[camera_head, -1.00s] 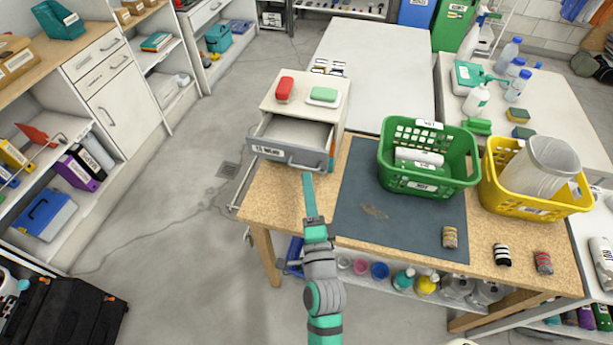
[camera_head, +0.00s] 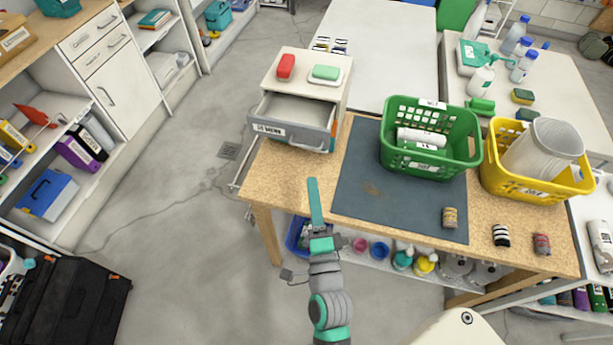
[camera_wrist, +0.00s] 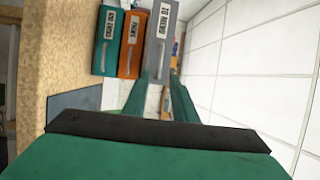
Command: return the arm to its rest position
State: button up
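My gripper (camera_head: 314,205) is in the head view, in front of the wooden workbench's near left edge and apart from the drawer unit. In the wrist view its two teal fingers (camera_wrist: 160,98) stand apart with nothing between them, so it is open and empty. My arm reaches up from the bottom of the head view. The small drawer unit (camera_head: 333,92) stands on the bench with its grey top drawer (camera_head: 290,134) pulled out; the visible inside looks empty. The wrist view shows the grey drawer (camera_wrist: 160,45) beside orange (camera_wrist: 131,45) and teal (camera_wrist: 108,40) drawer fronts.
The workbench (camera_head: 280,185) carries a dark mat (camera_head: 350,195), a green basket (camera_head: 395,160), a yellow basket (camera_head: 500,180) and several small cans. A red item (camera_head: 286,66) and a green item (camera_head: 326,72) lie on the drawer unit. Open floor (camera_head: 180,250) lies to the left.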

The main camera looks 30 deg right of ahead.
jog(key=s+a+f+n+g+y, duration=0.1)
jog(key=s+a+f+n+y, duration=0.3)
jog(key=s+a+n, duration=0.6)
jog(key=s+a+f+n+g+y, duration=0.1)
jog(key=s+a+f+n+y, duration=0.3)
jog(key=s+a+n, duration=0.6)
notch_tip(320, 180, down, 2)
jog(key=a+n, duration=0.2)
jog(key=a, duration=0.1)
jog(key=shift+s+g, duration=0.15)
jog(key=shift+g, duration=0.15)
jog(key=shift+d, duration=0.15)
